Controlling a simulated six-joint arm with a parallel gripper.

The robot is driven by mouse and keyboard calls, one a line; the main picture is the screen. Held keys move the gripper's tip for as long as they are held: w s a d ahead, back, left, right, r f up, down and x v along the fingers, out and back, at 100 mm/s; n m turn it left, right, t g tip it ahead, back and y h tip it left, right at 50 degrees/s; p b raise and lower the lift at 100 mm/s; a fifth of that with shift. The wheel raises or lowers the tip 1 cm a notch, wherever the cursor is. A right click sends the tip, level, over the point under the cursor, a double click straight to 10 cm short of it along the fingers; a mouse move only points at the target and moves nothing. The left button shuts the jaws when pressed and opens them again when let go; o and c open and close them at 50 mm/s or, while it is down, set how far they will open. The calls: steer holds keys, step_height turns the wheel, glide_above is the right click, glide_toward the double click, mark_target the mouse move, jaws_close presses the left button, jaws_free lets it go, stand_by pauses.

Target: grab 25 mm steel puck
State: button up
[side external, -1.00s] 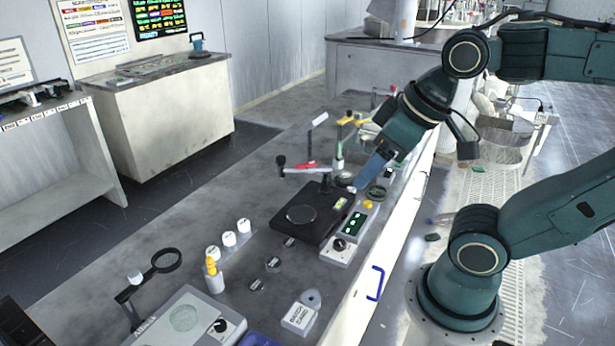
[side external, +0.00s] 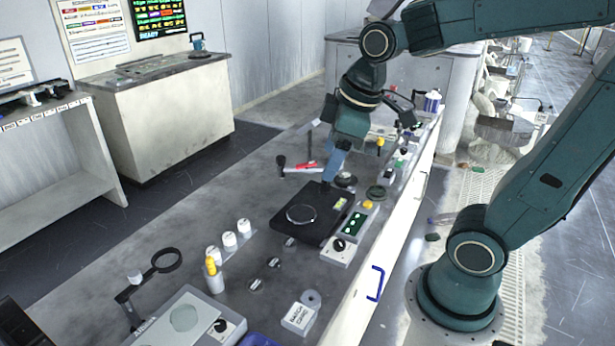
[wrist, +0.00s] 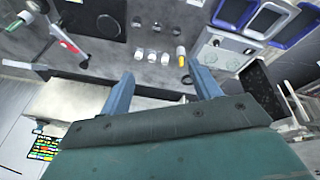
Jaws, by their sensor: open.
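Three small round pieces lie in a loose row on the bench: one near the black platen base (side external: 290,243), a middle one (side external: 274,262) and a nearer one (side external: 256,284). They look like pucks, but they are too small to tell which is the 25 mm steel one. Small pieces also show at the top of the wrist view (wrist: 137,22). My gripper (side external: 333,176) is above the far side of the black platen unit (side external: 285,224), apart from the pieces. In the wrist view its two blue fingers (wrist: 162,76) are spread with nothing between them.
Three white cups (side external: 229,239) and a yellow-tipped bottle (side external: 213,275) stand left of the pieces. A magnifier (side external: 167,260) and a grey machine (side external: 180,322) are nearer. A red-handled arm (side external: 308,167) is close to my gripper. A control box (side external: 338,250) stands at right.

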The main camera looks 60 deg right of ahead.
steer(key=w+d+f+n+g, duration=0.2)
steer(key=w+d+f+n, duration=0.3)
steer(key=w+f+n, duration=0.4)
steer(key=n+g+y, duration=0.1)
steer(key=n+g, duration=0.1)
steer(key=n, duration=0.2)
glide_toward(290, 242)
steer(key=shift+a+f, duration=0.1)
steer(key=shift+f, duration=0.85)
steer(key=shift+a+f, duration=0.15)
steer(key=shift+f, duration=0.8)
steer(key=shift+f, duration=0.1)
steer(key=shift+a+f, duration=0.1)
steer(key=shift+f, duration=2.45)
steer(key=c, duration=1.2)
